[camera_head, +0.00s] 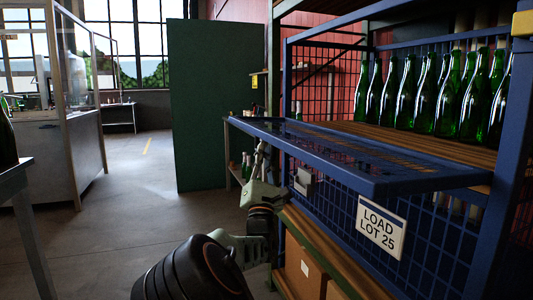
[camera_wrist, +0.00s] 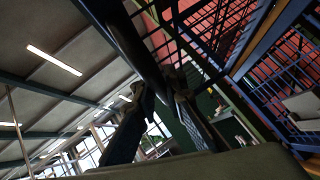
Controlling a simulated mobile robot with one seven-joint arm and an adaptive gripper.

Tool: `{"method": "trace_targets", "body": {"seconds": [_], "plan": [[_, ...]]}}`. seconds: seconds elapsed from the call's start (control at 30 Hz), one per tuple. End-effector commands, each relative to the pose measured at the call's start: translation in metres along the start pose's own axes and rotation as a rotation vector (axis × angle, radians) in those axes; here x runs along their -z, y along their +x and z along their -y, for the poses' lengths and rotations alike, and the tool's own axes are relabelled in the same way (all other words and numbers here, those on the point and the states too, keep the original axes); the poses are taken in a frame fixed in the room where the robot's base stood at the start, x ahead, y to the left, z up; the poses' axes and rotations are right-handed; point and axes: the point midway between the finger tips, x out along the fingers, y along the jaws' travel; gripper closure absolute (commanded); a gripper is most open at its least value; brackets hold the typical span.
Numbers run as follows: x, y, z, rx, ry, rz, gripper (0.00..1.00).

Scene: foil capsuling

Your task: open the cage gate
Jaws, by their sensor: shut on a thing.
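The cage gate (camera_head: 340,158) is a blue-framed mesh panel. In the head view its upper leaf lies about level, sticking out from the cage front, and the bottle shelf behind it is exposed. My gripper (camera_head: 261,150) comes up from below to the leaf's outer edge, near its left part. It is shut on that edge, though the leaf partly hides the fingertips. In the wrist view my gripper's fingers (camera_wrist: 160,105) point up towards a dark bar, and the exact contact is too dark to make out.
Several green bottles (camera_head: 440,95) stand on the wooden shelf (camera_head: 420,142). A "LOAD LOT 25" sign (camera_head: 381,226) hangs on the lower blue mesh. A small grey bracket (camera_head: 304,182) sits left of it. Boxes (camera_head: 300,265) stand below. The floor (camera_head: 140,200) at left is clear.

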Motion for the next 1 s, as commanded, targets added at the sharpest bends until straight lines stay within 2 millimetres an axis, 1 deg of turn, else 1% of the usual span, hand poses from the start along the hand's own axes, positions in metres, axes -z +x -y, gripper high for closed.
{"method": "trace_targets", "body": {"seconds": [0.03, 0.33, 0.37, 0.5, 0.87, 1.0], "plan": [[0.0002, 0.0009, -0.0048, -0.008, 0.005, 0.001, 1.0], [0.0003, 0.001, -0.0058, -0.01, 0.006, 0.001, 1.0], [0.0003, 0.001, -0.0059, -0.01, 0.006, 0.001, 0.88], [0.0, 0.001, -0.0056, -0.009, 0.006, 0.002, 0.72], [-0.0029, 0.0014, -0.0021, -0.004, 0.003, 0.007, 0.71], [-0.0027, -0.0067, -0.0019, -0.003, 0.002, 0.006, 0.71]]}}
